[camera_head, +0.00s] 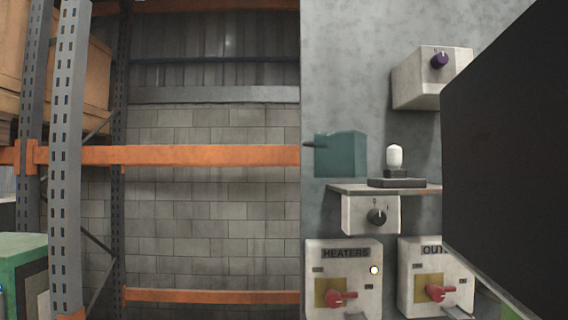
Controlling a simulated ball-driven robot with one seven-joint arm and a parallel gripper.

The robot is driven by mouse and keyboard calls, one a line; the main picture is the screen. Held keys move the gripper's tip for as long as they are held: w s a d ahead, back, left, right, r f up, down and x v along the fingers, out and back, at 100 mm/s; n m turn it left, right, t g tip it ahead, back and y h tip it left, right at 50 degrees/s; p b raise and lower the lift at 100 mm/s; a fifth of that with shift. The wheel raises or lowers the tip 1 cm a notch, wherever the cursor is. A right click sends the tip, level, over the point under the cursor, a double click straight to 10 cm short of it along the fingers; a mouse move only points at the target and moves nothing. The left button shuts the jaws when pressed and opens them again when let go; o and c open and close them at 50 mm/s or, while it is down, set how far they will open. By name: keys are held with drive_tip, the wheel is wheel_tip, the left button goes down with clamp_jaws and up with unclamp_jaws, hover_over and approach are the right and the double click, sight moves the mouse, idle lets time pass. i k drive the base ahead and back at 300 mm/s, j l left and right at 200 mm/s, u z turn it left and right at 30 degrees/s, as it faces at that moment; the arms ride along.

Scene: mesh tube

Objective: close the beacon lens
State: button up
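A white bulb (394,157) stands upright on a dark stepped base (390,182), on a thin shelf (350,188) against the grey wall panel. The bulb is uncovered. To its left is a teal box-shaped piece (342,155) with a small dark stub on its left side; it looks like the beacon's lens, standing open beside the bulb. How it joins the base cannot be made out. My gripper is not in view. A large black shape at the right, which may be part of my arm, hides the right end of the shelf.
Below the shelf is a box with a dark knob (376,217). Lower are a HEATERS box (345,265) and a partly hidden box (420,268), both with red handles. Orange-beamed racking (210,155) fills the left.

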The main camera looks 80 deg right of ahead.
sight(311, 144)
drive_tip(key=i+j, duration=0.5)
drive_tip(key=i, duration=0.15)
drive_tip(key=i+j, duration=0.5)
drive_tip(key=i, duration=0.2)
drive_tip(key=i+j+z, duration=0.1)
drive_tip(key=z, duration=0.3)
drive_tip(key=i+j+z, duration=0.1)
drive_tip(key=z, duration=0.25)
drive_tip(key=j+z, duration=0.1)
drive_tip(key=z, duration=0.3)
drive_tip(key=i+j+z, duration=0.1)
drive_tip(key=z, duration=0.3)
drive_tip(key=j+z, duration=0.1)
drive_tip(key=z, duration=1.3)
